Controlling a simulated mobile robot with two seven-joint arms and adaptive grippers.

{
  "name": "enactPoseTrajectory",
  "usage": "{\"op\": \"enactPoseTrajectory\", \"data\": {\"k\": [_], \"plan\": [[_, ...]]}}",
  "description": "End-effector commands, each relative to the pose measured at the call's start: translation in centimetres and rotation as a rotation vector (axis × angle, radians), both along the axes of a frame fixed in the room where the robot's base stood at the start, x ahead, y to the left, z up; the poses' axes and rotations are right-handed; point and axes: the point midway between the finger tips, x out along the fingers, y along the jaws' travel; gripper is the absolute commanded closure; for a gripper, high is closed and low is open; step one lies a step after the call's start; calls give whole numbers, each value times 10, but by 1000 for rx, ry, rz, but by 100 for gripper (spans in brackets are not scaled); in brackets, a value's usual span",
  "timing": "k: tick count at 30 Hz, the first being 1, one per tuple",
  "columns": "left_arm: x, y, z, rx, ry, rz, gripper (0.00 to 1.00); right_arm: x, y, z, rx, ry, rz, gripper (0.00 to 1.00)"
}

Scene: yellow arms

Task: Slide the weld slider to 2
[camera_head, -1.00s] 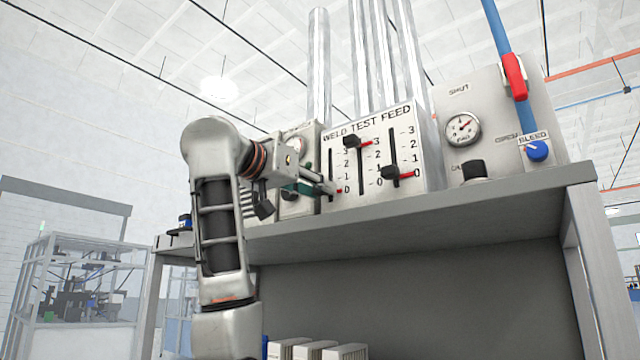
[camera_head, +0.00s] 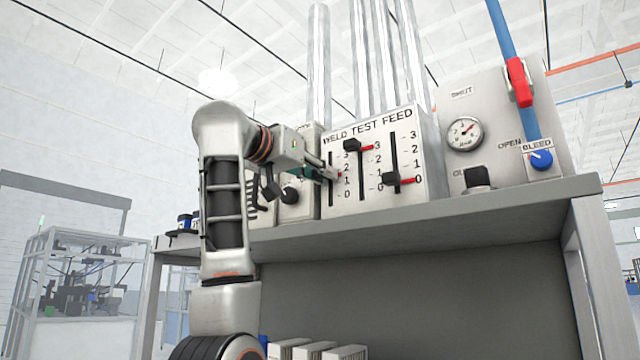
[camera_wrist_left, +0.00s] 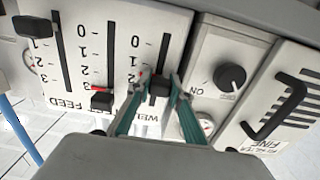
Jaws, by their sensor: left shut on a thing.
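The weld slider is the leftmost of three vertical sliders on the white panel (camera_head: 375,205). Its black knob (camera_wrist_left: 158,91) sits between the green fingers of my left gripper (camera_wrist_left: 161,82) in the wrist view. In the head view my left gripper (camera_head: 328,174) is shut on this knob and hides most of it. The red pointer stands close to the 2 mark of the weld scale; the exact alignment is hard to tell. The right gripper is not in view.
The test slider knob (camera_head: 353,146) stands at 3 and the feed slider knob (camera_head: 391,180) at 0. A gauge (camera_head: 464,133), a blue bleed knob (camera_head: 541,159) and a red-handled pipe (camera_head: 519,82) are to the right. A black rotary knob (camera_wrist_left: 229,77) is beside the weld slider.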

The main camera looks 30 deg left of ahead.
Motion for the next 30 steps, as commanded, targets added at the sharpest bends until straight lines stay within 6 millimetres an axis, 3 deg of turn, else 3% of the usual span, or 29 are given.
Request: {"op": "enactPoseTrajectory", "data": {"k": [3,12,13,24,30], "plan": [[-1,0,14,1,-1,1,100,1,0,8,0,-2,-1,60],[-1,0,14,1,-2,0,100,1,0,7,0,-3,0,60],[-1,0,14,1,-2,0,72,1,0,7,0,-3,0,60],[-2,0,14,0,-2,0,72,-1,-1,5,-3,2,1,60],[-22,1,14,0,-5,-2,72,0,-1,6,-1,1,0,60]]}}
